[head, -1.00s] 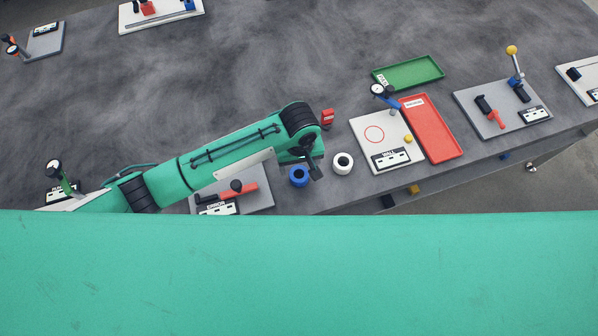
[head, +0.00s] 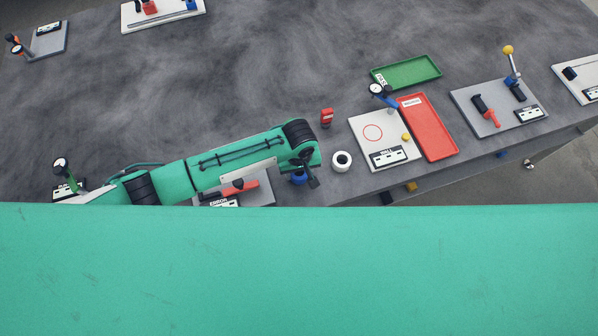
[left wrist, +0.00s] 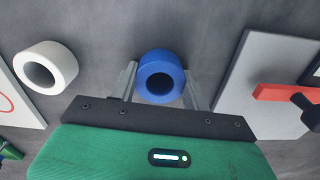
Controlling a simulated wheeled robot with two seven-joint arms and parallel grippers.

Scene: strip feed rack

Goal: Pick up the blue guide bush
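The blue guide bush (left wrist: 161,76) is a short ring with a dark bore, standing on the grey bench. In the head view the blue guide bush (head: 299,178) is partly covered by my left arm's end. My left gripper (left wrist: 160,88) is open, with one finger on each side of the bush in the left wrist view. I cannot tell whether the fingers touch it. In the head view my left gripper (head: 311,176) shows only as a dark part over the bush. My right gripper is not in view.
A white ring (head: 342,161) stands right of the blue bush. A plate with a red-handled clamp (head: 262,190) lies on the other side. Further right are a white gauge plate (head: 364,139), a red tray (head: 429,130) and a green tray (head: 417,68). The bench's middle is clear.

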